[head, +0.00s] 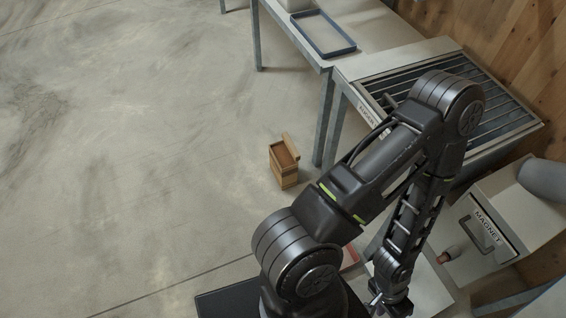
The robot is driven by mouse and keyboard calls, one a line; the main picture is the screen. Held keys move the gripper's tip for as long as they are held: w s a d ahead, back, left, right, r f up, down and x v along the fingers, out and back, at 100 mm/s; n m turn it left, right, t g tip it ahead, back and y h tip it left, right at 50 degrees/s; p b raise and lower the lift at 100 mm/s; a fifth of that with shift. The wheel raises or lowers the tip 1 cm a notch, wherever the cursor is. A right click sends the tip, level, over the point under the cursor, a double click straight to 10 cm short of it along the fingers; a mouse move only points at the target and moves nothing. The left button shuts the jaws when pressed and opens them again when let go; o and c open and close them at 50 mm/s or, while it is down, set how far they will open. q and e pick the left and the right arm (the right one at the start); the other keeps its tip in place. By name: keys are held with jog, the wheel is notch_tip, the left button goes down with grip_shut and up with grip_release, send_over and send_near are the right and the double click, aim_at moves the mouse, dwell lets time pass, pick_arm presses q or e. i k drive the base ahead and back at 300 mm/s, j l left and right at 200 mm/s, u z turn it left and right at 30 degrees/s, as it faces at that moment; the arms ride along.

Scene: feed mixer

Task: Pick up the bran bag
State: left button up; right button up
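I cannot make out a bran bag in the head view. A small reddish-edged thing (350,258) shows behind my arm, mostly hidden; I cannot tell what it is. One arm of mine crosses the right half of the view, rising to an elbow and bending down. It appears to be my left arm. Its gripper (385,304) points down at the bottom edge, over or beside a pale surface (432,290). Its fingers are too dark and cut off to show whether they are open or what they touch. My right gripper is out of view.
A barred grate (497,93) tops the bench at right. A box labelled MAGNET (510,215) has a handle. A bench with a blue-rimmed tray (350,47) stands at the back. A wooden box (285,174) sits on the floor. The floor at left is clear.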

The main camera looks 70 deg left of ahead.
aim_at(284, 157)
jog(key=u, duration=2.4)
jog(key=i+j+z, duration=0.15)
jog(key=i+j, duration=0.25)
jog(key=i+j+z, duration=0.15)
jog(key=i+j, duration=0.2)
jog(key=i+j+z, duration=0.1)
jog(key=i+j, duration=0.25)
jog(key=j, duration=0.15)
jog(key=i+j+z, duration=0.15)
jog(key=i+j, duration=0.15)
jog(key=j, duration=0.2)
